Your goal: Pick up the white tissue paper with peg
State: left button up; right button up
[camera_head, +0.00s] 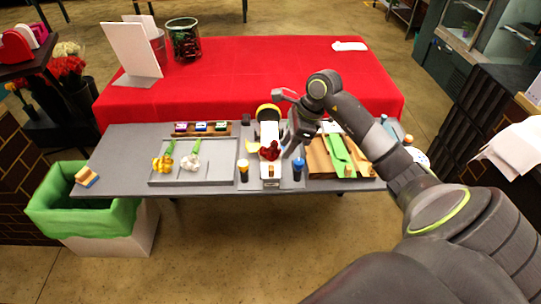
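My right arm comes in from the lower right. Its gripper (291,141) is over the middle of the grey table, beside the dark red flower (270,150) in the central white holder (270,171). Its fingertips are too small and dark to tell whether they are open or shut. A large crumpled white sheet, possibly the tissue paper (515,148), hangs over the dark stand at the far right. A smaller white piece (331,127) shows behind the wooden board. I cannot make out a peg on either. My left gripper is not in view.
The grey table (120,150) holds a tray (222,173) with yellow and white flowers, and a wooden board (318,160) with green strips. A yellow-topped item (243,170) and a blue one (298,168) stand near the front. A green-lined bin (80,210) is at left.

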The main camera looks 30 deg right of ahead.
aim_at(271, 168)
jog(key=p+x, duration=0.1)
jog(key=x, duration=0.3)
jog(key=shift+a+f+p, duration=0.3)
jog(key=shift+a+p, duration=0.05)
jog(key=shift+p, duration=0.1)
jog(key=p+x, duration=0.1)
jog(key=x, duration=0.2)
jog(key=shift+w+a+p, duration=0.1)
jog(key=shift+a+p, duration=0.15)
jog(key=shift+p, duration=0.1)
jog(key=shift+w+a+f, duration=0.1)
jog(key=shift+f, duration=0.5)
grip_shut()
